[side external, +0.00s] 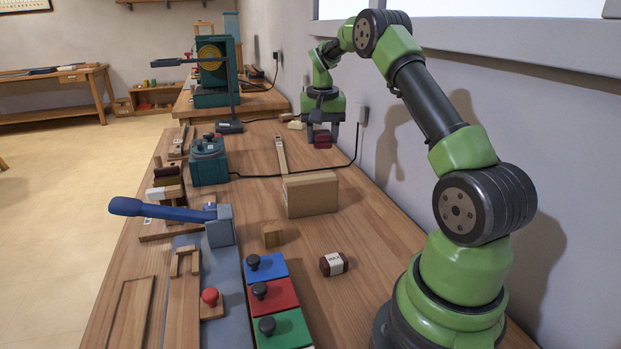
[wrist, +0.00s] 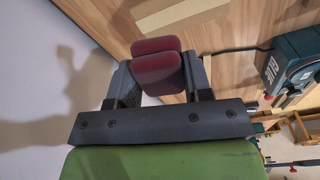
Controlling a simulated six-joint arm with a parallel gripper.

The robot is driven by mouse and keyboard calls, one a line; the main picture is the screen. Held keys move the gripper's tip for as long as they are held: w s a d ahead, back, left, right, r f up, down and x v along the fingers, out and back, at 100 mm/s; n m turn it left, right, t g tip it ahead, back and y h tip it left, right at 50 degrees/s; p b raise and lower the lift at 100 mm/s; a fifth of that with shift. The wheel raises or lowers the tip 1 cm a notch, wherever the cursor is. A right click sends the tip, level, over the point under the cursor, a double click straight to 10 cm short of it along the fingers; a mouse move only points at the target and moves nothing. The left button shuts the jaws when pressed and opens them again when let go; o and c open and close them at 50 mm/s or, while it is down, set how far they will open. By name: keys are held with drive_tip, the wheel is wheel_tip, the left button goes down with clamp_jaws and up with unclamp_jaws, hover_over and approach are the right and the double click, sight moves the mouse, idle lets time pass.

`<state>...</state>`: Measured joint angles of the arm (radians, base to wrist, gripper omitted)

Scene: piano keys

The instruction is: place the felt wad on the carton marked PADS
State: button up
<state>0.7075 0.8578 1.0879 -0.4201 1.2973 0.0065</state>
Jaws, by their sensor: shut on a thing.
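My gripper (side external: 322,131) is at the far end of the bench near the wall, pointing down. It is shut on a dark red felt wad (side external: 322,142). In the wrist view the wad (wrist: 158,73) sits between the two dark fingers, showing as two rounded dark red parts. In the side view I cannot tell whether it touches the bench. A plain brown carton (side external: 310,196) stands mid-bench, nearer the camera than my gripper. No PADS marking is readable on it. Part of a tan box shape (wrist: 178,14) shows at the top of the wrist view.
A dark red roll with a white label (side external: 334,264) lies nearer the camera. A wooden block (side external: 272,235), a teal GLUE pot (side external: 208,160) with a black cable, a wooden strip (side external: 281,155) and blue, red and green knobbed blocks surround the carton. Bare bench lies right of the carton.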

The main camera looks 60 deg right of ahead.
sight(310, 177)
drive_tip(key=w+f+n, duration=0.1)
drive_tip(key=f, duration=0.1)
drive_tip(key=f+n, duration=0.1)
drive_tip(key=f, duration=0.2)
drive_tip(key=w+a+f+n, duration=0.1)
drive_tip(key=f, duration=0.2)
drive_tip(key=shift+w+f+t, duration=0.15)
drive_tip(key=shift+w+t, duration=0.15)
drive_tip(key=shift+f, duration=0.15)
drive_tip(key=o, duration=0.9)
